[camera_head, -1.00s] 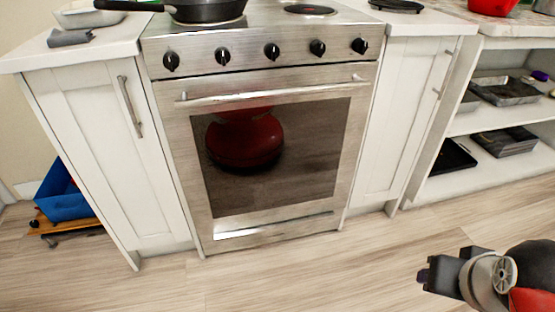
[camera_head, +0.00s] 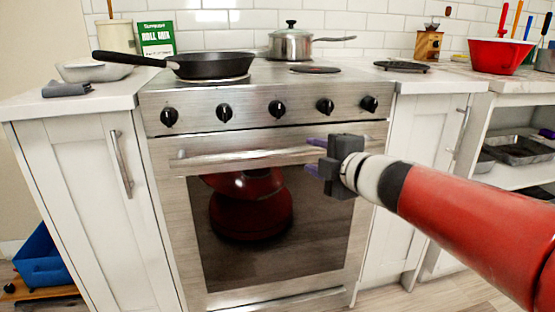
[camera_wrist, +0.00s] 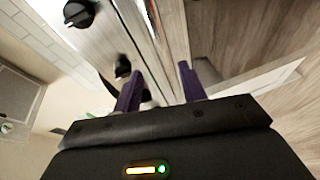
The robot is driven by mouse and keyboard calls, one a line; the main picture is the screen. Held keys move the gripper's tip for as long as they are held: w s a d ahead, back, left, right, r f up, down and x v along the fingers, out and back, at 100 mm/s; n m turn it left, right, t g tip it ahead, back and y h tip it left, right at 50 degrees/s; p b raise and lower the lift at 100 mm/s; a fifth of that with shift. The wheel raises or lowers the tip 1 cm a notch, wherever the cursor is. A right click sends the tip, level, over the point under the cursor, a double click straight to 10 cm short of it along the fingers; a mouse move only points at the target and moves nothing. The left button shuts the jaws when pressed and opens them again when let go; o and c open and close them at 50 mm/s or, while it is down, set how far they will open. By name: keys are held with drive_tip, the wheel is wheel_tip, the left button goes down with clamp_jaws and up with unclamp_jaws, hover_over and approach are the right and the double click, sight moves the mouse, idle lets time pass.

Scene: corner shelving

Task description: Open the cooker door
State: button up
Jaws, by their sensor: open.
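The cooker door (camera_head: 325,240) is a steel panel with a dark glass window, and it is shut. Its horizontal bar handle (camera_head: 230,158) runs along the top of the door. My gripper (camera_head: 314,156) is open, with its purple fingers pointing left in front of the right part of the handle. In the head view it overlaps the handle, and I cannot tell whether it touches. In the wrist view the two purple fingers (camera_wrist: 160,92) stand apart with nothing held between them, and the cooker front with its knobs lies beyond them.
Black knobs (camera_head: 277,110) line the cooker panel above the handle. A frying pan (camera_head: 212,66) and a steel pot (camera_head: 290,44) stand on top. White cabinets (camera_head: 75,190) flank the cooker. Open shelves (camera_head: 510,178) are at the right.

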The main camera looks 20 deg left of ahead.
sight(285, 154)
drive_tip(key=a+n, duration=0.1)
drive_tip(key=a+f+g, duration=0.1)
drive_tip(key=a, duration=0.1)
drive_tip(key=shift+s+n+g+y, duration=0.15)
drive_tip(key=shift+n+g+y, duration=0.15)
drive_tip(key=shift+n+y, duration=0.1)
drive_tip(key=b+x, duration=0.1)
drive_tip(key=x, duration=0.6)
drive_tip(key=shift+r, duration=0.1)
drive_tip(key=shift+d, duration=0.1)
clamp_jaws()
